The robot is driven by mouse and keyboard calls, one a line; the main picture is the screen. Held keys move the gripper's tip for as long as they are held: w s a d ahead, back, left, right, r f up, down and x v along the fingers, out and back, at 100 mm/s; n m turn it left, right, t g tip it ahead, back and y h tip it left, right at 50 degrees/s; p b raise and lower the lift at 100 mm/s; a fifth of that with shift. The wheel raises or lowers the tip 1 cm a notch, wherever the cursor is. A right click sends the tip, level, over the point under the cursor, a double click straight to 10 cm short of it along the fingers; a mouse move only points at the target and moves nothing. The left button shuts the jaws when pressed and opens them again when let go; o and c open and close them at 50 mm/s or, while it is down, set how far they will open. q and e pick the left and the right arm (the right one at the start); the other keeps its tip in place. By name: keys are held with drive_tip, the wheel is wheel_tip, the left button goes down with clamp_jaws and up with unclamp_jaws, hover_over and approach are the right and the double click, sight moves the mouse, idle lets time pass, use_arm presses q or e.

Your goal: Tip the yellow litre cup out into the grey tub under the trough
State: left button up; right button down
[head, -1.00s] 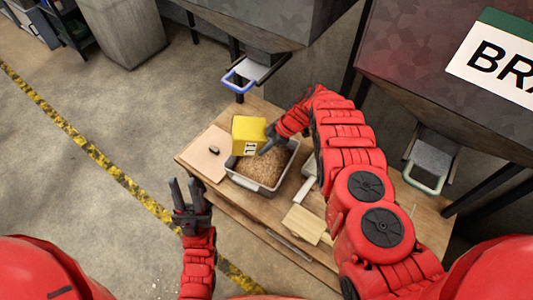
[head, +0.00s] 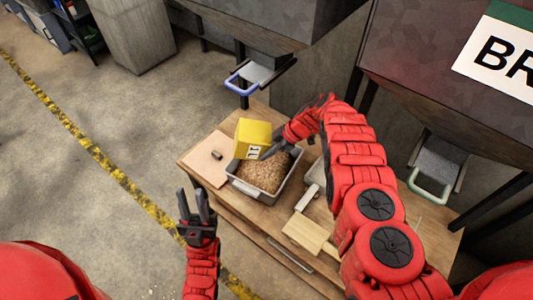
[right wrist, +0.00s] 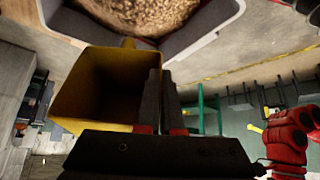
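The yellow litre cup (head: 250,134), with a white label, is tilted in the air over the back left part of the grey tub (head: 270,194). Brown grain (head: 263,173) fills much of the tub. My right gripper (head: 272,150) is shut on the cup at its right side. In the right wrist view the cup (right wrist: 70,95) shows a dark inside with no grain that I can make out, and the fingers (right wrist: 161,85) are close together beside it. The exact grip point is hidden. My left gripper (head: 192,194) is open and empty, in front of the bench's left end.
The wooden bench (head: 226,205) holds a pale board (head: 203,165) with a small dark item, a white-handled tool (head: 307,197) and a wooden block (head: 305,234). A hopper with a blue-handled slide (head: 244,76) stands behind; another with a green handle (head: 431,188) is right.

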sight(266, 144)
wheel_tip(266, 144, up, 6)
drive_tip(key=p, duration=0.6)
drive_tip(key=shift+f, duration=0.25)
drive_tip(key=h+p, duration=0.2)
drive_tip(key=p, duration=0.1)
drive_tip(key=shift+a+r, duration=0.2)
drive_tip(key=shift+r, duration=0.2)
drive_tip(key=shift+f+h+b, duration=0.25)
drive_tip(key=shift+h+b, duration=0.05)
drive_tip(key=shift+h, duration=0.5)
drive_tip(key=h+b, duration=0.2)
drive_tip(key=shift+f+t+b, duration=0.2)
drive_tip(key=shift+t+b, duration=0.1)
drive_tip(key=shift+r+h, duration=0.1)
drive_tip(key=shift+h, duration=0.4)
drive_tip(key=shift+r, duration=0.1)
drive_tip(key=shift+d+r, duration=0.1)
drive_tip(key=shift+d, duration=0.1)
